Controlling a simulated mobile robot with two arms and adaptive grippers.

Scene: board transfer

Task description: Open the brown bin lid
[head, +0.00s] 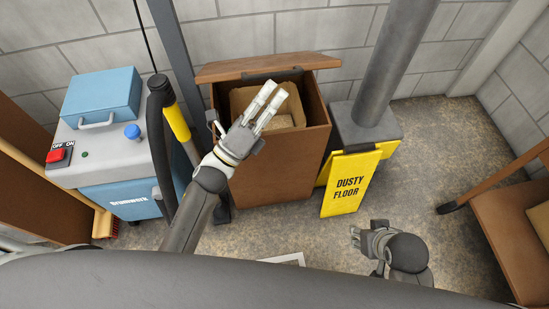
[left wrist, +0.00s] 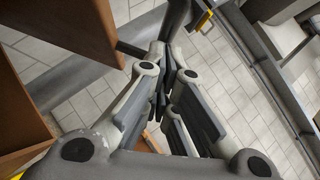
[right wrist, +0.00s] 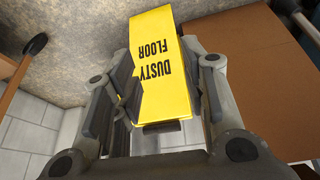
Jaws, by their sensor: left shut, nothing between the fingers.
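The brown bin (head: 285,165) stands against the back wall in the head view. Its lid (head: 225,70) is raised at the back, with a dark handle (head: 272,75) along its edge. The bin's mouth is uncovered and shows cardboard (head: 292,98) inside. My left gripper (head: 270,97) is shut and empty, above the bin's mouth and in front of the lid. In the left wrist view its fingers (left wrist: 165,75) meet, with brown panels at the left. My right gripper (head: 356,237) is open and empty, low over the floor at the right.
A yellow "DUSTY FLOOR" sign (head: 350,185) stands right of the bin, by a grey pipe (head: 395,60). A blue and grey machine (head: 105,145) with a hose stands at the left. A brown chair-like item (head: 510,220) is at the right.

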